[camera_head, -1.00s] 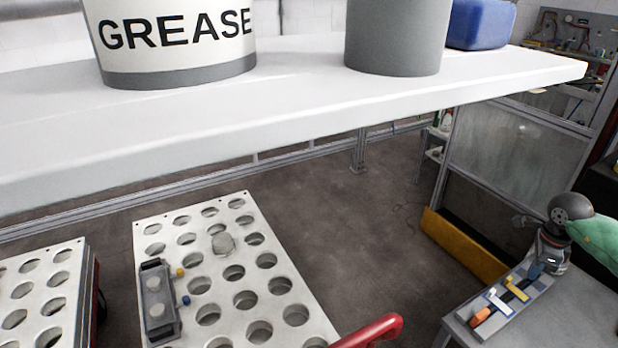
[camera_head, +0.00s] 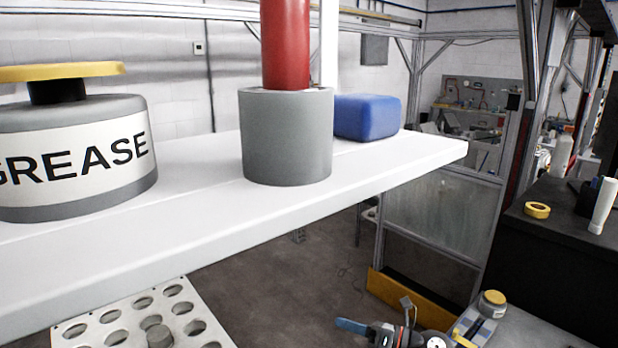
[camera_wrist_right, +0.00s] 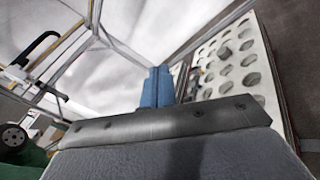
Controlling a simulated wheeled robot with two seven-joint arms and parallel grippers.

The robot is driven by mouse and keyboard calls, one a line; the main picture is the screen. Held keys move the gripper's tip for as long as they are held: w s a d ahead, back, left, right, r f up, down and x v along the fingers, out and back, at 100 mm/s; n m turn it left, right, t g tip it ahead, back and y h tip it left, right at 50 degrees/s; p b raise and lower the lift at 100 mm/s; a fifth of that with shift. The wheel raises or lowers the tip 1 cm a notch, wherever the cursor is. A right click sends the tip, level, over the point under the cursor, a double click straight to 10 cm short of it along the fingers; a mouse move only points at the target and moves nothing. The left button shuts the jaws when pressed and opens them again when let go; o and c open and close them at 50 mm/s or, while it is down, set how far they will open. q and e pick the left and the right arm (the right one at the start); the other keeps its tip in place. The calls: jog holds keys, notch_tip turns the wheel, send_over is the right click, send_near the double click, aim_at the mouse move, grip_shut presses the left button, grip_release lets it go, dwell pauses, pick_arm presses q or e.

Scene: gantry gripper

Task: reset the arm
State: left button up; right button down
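My right gripper (camera_head: 352,327) is low in the head view, its blue fingers pointing left above the floor. In the right wrist view its blue fingers (camera_wrist_right: 158,86) lie side by side with no visible gap, and nothing shows between them. No object touches it in either view. My left gripper is not in view.
A white shelf (camera_head: 225,235) crosses the head view, carrying a grease tub (camera_head: 75,155), a grey cylinder (camera_head: 288,140) and a blue container (camera_head: 367,117). A perforated plate (camera_head: 110,318) lies below. A grey bench (camera_head: 530,325) stands right of my right gripper. Bare floor shows between.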

jog(key=s+d+f+m+t+h, duration=0.2)
jog(key=d+f+m+t+h, duration=0.3)
jog(key=m, duration=0.6)
jog(key=s+d+f+m+t+h, duration=0.1)
jog(key=s+d+m+h, duration=0.2)
jog(key=m+h, duration=0.55)
jog(key=s+d+f+m+t+h, duration=0.2)
jog(key=d+f+m+h, duration=0.15)
jog(key=m, duration=0.95)
jog(key=s+d+f+m+g, duration=0.1)
jog(key=s+f+m+g, duration=0.2)
jog(key=s+f+g, duration=0.65)
jog(key=s+f+m+g, duration=0.2)
jog(key=s+f+m, duration=0.2)
jog(key=s, duration=1.1)
jog(key=s+a+f+g, duration=0.1)
jog(key=a+f, duration=0.1)
jog(key=f, duration=1.3)
jog(key=s+a+f+g, duration=0.1)
jog(key=s+a+f, duration=0.1)
jog(key=f, duration=1.3)
jog(key=shift+s+a+f+y, duration=0.2)
jog(key=shift+a+f+y, duration=0.15)
jog(key=shift+f+y, duration=0.05)
